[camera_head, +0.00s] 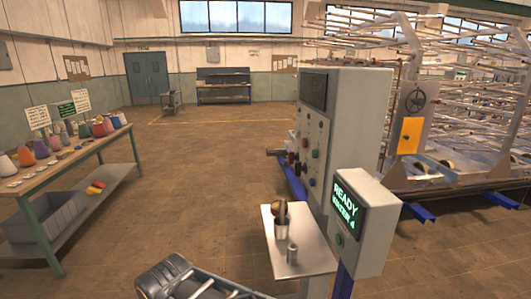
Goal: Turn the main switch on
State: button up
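A tall grey control cabinet (345,120) stands right of centre, its front face angled to the left. The face has a dark display (313,91) on top and several small coloured buttons and knobs below. Dark and red knobs (297,166) stick out from its lower left part. I cannot tell which control is the main switch or how it is set. A grey and black part of my arm (170,276) shows at the bottom edge, well apart from the cabinet. My gripper's fingertips cannot be made out, and nothing of mine touches the controls.
A smaller box (368,238) reads "READY" in green, with a green button below. A shelf (310,256) holding metal cups juts out before the cabinet. A bench (72,160) with colored containers stands left. A large rack (460,150) fills the right. The middle floor is clear.

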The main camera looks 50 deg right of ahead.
aim_at(291, 157)
jog(key=z, duration=0.25)
jog(key=i, duration=0.85)
jog(key=z, duration=1.15)
jog(key=i, duration=0.45)
jog(key=z, duration=0.4)
